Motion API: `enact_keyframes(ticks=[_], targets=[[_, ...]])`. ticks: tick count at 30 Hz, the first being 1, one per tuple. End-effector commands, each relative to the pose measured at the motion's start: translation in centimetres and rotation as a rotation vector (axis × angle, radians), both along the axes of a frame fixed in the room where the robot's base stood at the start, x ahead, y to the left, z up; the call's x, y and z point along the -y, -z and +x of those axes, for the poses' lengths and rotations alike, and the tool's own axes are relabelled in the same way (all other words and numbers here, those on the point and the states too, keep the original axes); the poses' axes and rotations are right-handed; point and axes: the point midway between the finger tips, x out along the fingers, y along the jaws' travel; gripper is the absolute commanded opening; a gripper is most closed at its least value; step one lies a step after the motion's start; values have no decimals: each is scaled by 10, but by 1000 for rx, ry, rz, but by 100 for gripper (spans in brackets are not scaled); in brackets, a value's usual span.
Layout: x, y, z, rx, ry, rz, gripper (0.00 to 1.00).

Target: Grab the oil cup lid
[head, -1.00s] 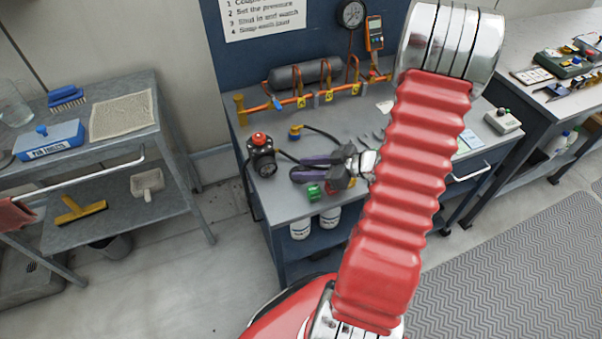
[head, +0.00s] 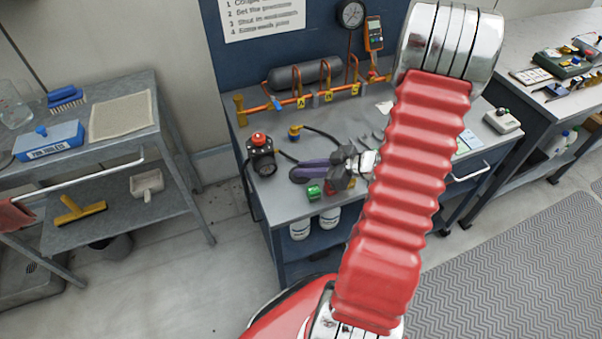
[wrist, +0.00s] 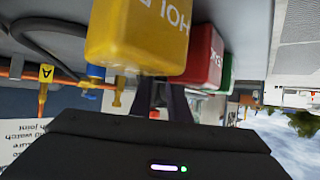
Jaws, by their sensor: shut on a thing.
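My gripper (head: 312,171) is low over the grey bench, its purple jaws pointing left and pressed together. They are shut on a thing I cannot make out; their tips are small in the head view. In the wrist view the dark finger bases run up behind a yellow block (wrist: 138,35), which hides what lies between the tips. I cannot pick out an oil cup lid for certain.
A green block (head: 314,192) and a red block (head: 331,187) are at the bench's front edge, just below the jaws. A yellow fitting (head: 294,132) with a black hose lies behind. Copper pipework (head: 318,96) runs along the back. A grey cart (head: 108,160) stands left.

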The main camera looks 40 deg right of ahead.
Motion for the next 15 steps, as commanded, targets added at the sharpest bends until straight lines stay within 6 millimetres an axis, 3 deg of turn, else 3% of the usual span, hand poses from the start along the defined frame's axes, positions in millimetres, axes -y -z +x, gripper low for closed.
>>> enact_keyframes(ticks=[8, 15], targets=[[0, -3, 0, 1, 0, -1, 0], [2, -22, 0, 2, 1, -4, 0]])
